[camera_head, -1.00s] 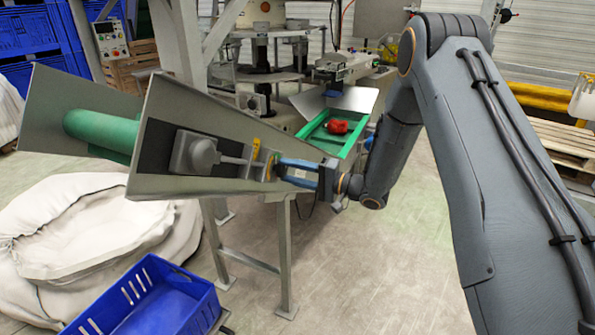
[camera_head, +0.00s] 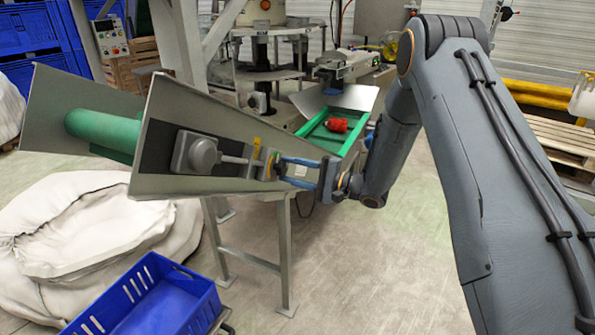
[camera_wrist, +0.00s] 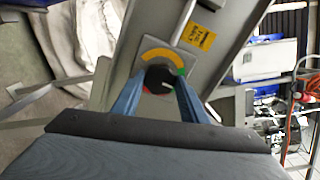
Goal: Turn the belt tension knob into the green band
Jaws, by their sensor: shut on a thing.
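The black belt tension knob (camera_wrist: 158,79) sits on a small grey plate on the side of the grey sloping machine frame (camera_head: 165,165). A yellow-orange arc (camera_wrist: 156,55) curves above it, the green band (camera_wrist: 179,71) shows at its upper right, and a little red shows at its lower left. The knob's white mark points right, a little below the visible green; a finger partly covers that side. My gripper (camera_wrist: 160,80) is shut on the knob with one blue finger on each side. In the head view my gripper (camera_head: 277,168) reaches the frame from the right and hides most of the knob.
A yellow label (camera_wrist: 199,38) and a grey rod lie beside the dial. A green tray (camera_head: 307,129) with a red item (camera_head: 337,124) stands behind. A blue crate (camera_head: 205,300) and a white sack (camera_head: 30,260) are below left. The floor at centre right is clear.

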